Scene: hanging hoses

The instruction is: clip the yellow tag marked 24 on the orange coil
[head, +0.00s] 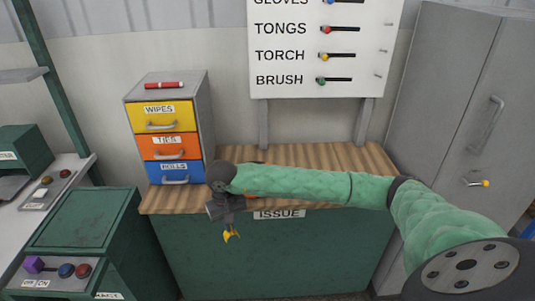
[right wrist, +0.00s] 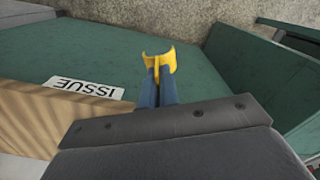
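My right gripper (head: 230,226) hangs in front of the bench's front edge, fingers pointing down. It is shut on a small yellow tag (head: 231,236). In the right wrist view the tag (right wrist: 158,66) is a curved, clip-like piece at the tips of the close-set blue-grey fingers (right wrist: 157,92). No number can be read on it from here. The orange coil cannot be made out in either view; a small bit of orange shows just under my right forearm, too hidden to identify. My left gripper is not in view.
A wood-topped green bench (head: 300,250) labelled ISSUE stands ahead. On it, a drawer cabinet (head: 207,115) carries a red marker (head: 164,85). A tool board (head: 290,60) is behind. Grey lockers (head: 440,90) stand right; a green cabinet with buttons (head: 85,222) stands left.

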